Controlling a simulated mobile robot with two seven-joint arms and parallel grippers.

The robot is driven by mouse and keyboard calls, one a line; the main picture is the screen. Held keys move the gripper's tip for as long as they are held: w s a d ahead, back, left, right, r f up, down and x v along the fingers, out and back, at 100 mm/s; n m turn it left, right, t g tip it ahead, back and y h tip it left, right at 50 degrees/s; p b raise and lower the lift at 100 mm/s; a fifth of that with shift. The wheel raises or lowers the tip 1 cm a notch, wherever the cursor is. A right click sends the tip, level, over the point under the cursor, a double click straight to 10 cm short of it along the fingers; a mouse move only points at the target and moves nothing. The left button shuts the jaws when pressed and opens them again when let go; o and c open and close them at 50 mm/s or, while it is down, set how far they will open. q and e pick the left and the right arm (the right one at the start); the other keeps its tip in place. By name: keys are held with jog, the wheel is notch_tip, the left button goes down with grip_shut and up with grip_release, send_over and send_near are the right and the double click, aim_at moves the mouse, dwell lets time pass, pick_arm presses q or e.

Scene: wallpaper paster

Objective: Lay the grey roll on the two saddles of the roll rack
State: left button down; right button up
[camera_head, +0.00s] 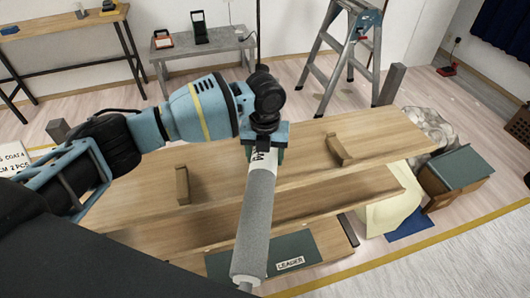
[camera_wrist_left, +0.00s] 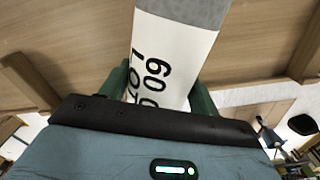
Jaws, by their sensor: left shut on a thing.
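The grey roll (camera_head: 258,215) has a white label with black print at its far end. My left gripper (camera_head: 264,150) is shut on that labelled end, and the roll slants from it toward the bottom of the head view. The left wrist view shows the white label (camera_wrist_left: 172,65) of the roll between the green fingers (camera_wrist_left: 160,92). Two upright wooden pieces, seemingly the saddles, stand on the wooden rack top (camera_head: 225,180): a left saddle (camera_head: 182,186) and a right saddle (camera_head: 338,150). The roll passes in front of the gap between them, apart from both. My right gripper is not in view.
A lower wooden board (camera_head: 330,200) and a dark panel marked LEADER (camera_head: 310,250) lie nearer. A stepladder (camera_head: 345,50) and a grey side table (camera_head: 205,50) stand behind. A dark-topped wooden box (camera_head: 457,172) stands at right.

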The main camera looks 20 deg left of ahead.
pick_arm(q)
jog(key=shift+w+r, duration=0.1)
jog(key=shift+c, duration=1.9)
grip_release()
notch_tip(320, 180, up, 13)
